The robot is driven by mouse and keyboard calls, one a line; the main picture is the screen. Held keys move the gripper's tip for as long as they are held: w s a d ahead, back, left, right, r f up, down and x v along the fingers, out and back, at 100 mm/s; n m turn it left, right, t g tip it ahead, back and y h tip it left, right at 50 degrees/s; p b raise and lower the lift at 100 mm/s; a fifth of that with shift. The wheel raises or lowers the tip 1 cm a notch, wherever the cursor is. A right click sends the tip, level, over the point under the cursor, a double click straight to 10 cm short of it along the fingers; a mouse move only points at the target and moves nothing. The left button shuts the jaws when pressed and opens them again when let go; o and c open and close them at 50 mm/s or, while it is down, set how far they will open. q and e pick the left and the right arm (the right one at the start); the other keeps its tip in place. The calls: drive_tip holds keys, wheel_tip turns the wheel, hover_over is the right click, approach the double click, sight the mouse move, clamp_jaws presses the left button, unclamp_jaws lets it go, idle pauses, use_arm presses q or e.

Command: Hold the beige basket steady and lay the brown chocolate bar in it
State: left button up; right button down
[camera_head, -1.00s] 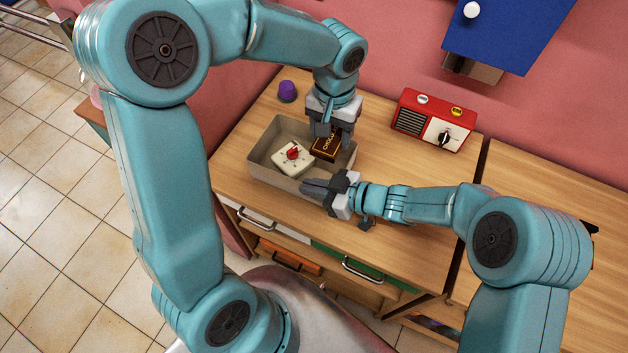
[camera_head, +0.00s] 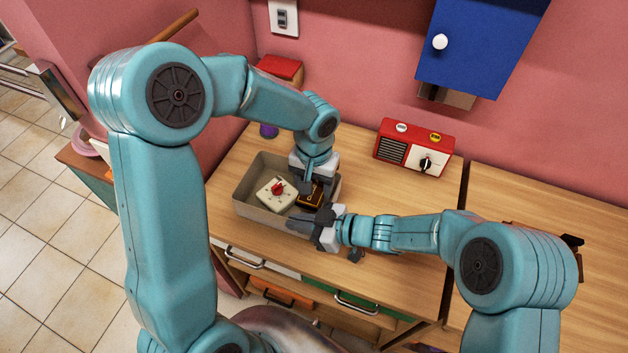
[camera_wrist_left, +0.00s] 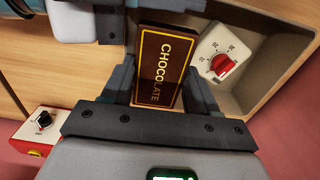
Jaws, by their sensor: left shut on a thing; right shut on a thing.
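The beige basket (camera_head: 262,216) stands on the wooden counter, seen in the head view. My left gripper (camera_head: 311,184) reaches down into its right part and is shut on the brown chocolate bar (camera_head: 313,198). In the left wrist view the bar (camera_wrist_left: 162,68) is between the two fingers, its CHOCOLATE lettering facing the camera. Whether the bar touches the basket floor I cannot tell. My right gripper (camera_head: 303,226) is shut on the basket's front rim near the right corner, hiding that part of the wall.
A white kitchen timer with a red knob (camera_head: 276,191) lies in the basket's left part; it also shows in the left wrist view (camera_wrist_left: 222,62). A red radio (camera_head: 413,148) stands behind right. A purple object (camera_head: 268,131) stands behind the basket.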

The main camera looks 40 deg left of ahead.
use_arm(q)
drive_tip(key=shift+f, duration=2.2)
drive_tip(key=o, duration=1.2)
use_arm(e)
drive_tip(key=shift+s, duration=0.1)
use_arm(q)
drive_tip(key=shift+d, duration=0.1)
drive_tip(key=shift+w+r, duration=0.1)
drive_tip(key=shift+r, duration=0.2)
wheel_tip(320, 180, up, 12)
drive_tip(key=shift+f, duration=0.25)
